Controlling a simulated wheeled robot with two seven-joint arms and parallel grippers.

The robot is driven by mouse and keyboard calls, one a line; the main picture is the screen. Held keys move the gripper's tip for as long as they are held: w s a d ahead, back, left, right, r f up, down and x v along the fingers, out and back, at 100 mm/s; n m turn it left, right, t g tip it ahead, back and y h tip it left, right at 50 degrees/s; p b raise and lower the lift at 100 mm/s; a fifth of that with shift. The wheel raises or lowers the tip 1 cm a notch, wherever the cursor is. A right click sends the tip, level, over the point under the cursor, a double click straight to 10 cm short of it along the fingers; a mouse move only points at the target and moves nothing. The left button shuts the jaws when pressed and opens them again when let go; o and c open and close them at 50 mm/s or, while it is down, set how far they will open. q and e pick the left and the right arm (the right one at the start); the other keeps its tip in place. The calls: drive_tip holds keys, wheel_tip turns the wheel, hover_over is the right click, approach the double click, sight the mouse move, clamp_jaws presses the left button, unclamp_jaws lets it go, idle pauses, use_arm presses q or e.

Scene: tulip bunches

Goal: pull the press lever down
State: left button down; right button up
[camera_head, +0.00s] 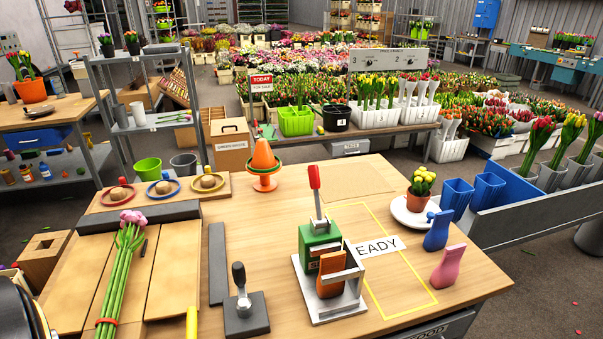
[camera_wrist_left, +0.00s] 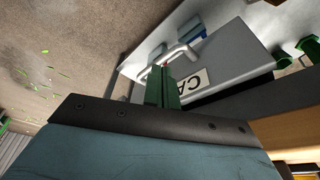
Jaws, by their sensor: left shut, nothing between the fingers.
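The press (camera_head: 319,245) stands on a pale base plate on the wooden table, with a green body. Its lever has a red grip (camera_head: 314,178) and stands almost upright. An orange piece (camera_head: 331,272) sits at the front of the press, behind a grey bracket. My left gripper (camera_wrist_left: 164,88) shows in the left wrist view as two green fingers shut together with nothing between them. It is in front of a grey cabinet (camera_wrist_left: 225,50) with a metal handle, away from the press. My right gripper is not in view.
A black-handled lever (camera_head: 240,280) on a dark base stands left of the press. Tied pink tulips (camera_head: 122,262) lie on boards at the left. A READY card (camera_head: 375,256), blue and pink pieces, and a potted yellow plant (camera_head: 420,190) are right of it.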

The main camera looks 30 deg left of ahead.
use_arm(q)
drive_tip(key=w+r+n+t+h+p, duration=0.1)
drive_tip(key=w+r+t, duration=0.15)
drive_tip(key=r, duration=0.85)
drive_tip(key=n+t+h, duration=0.2)
drive_tip(key=n+t, duration=0.7)
drive_tip(key=n, duration=1.2)
approach(316, 194)
drive_tip(key=w+a, duration=0.3)
drive_tip(key=a, duration=0.5)
drive_tip(key=b+x, duration=0.3)
drive_tip(key=x, duration=0.7)
drive_tip(key=shift+s+d+r+p, duration=0.6)
drive_tip(key=shift+d+p, duration=0.2)
drive_tip(key=shift+p, duration=0.55)
drive_tip(key=shift+s+d+r+p, duration=0.45)
drive_tip(key=shift+d+r+p, duration=0.25)
drive_tip(key=shift+p, duration=0.65)
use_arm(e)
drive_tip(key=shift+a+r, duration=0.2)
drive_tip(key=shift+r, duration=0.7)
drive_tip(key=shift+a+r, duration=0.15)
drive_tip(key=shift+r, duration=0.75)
use_arm(q)
drive_tip(key=shift+f, duration=0.1)
drive_tip(key=shift+d, duration=0.1)
